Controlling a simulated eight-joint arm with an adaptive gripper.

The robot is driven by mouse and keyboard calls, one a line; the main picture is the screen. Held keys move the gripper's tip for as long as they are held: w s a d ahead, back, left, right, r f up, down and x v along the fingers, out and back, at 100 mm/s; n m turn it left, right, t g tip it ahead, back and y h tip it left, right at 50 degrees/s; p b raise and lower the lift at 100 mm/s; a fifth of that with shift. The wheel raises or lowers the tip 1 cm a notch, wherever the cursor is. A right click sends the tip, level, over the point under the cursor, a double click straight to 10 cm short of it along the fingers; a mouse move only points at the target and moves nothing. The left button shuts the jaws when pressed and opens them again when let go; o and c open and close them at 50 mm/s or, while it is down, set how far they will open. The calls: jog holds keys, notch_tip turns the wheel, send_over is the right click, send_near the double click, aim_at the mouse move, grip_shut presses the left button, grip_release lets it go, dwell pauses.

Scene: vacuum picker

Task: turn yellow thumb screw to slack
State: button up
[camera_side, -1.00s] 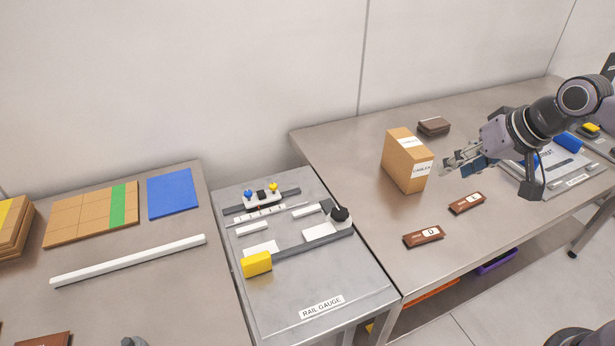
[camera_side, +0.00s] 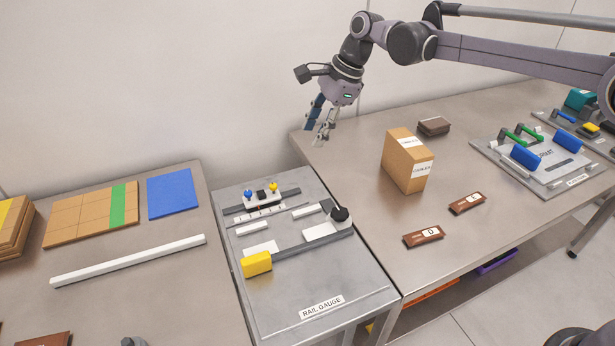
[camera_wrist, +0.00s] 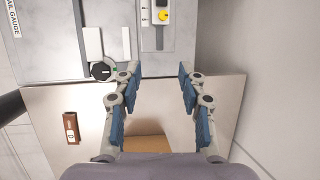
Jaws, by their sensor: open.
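The yellow thumb screw (camera_side: 273,187) stands at the right end of a small white carriage (camera_side: 262,199) on the rail gauge (camera_side: 365,299). A blue screw (camera_side: 248,193) stands at the carriage's left end, with a black block between them. In the wrist view the yellow screw (camera_wrist: 163,16) shows near the top edge, beyond the fingertips. My gripper (camera_side: 322,121) is open and empty, pointing down above the far left corner of the right table, right of and higher than the screw. Its spread blue-padded fingers (camera_wrist: 158,70) show in the wrist view.
A black knob (camera_side: 340,214) stands on the gauge's right side, and a yellow block (camera_side: 256,263) at its front left. A cardboard box (camera_side: 403,165) stands on the right table. The wall runs close behind the gauge.

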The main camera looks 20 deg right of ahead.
aim_at(274, 185)
jog(key=w+a+f+m, duration=0.1)
jog(key=a+f, duration=0.1)
jog(key=f, duration=0.2)
jog(key=w+a+f+m, duration=0.1)
jog(key=a+f, duration=0.2)
jog(key=f, duration=0.2)
jog(key=w+a+f+m+g, duration=0.1)
jog(key=a+f, duration=0.2)
jog(key=f, duration=0.2)
jog(key=shift+w+a+f+y, duration=0.15)
jog(key=shift+w+a+y, duration=0.15)
jog(key=shift+w, duration=0.1)
grip_shut()
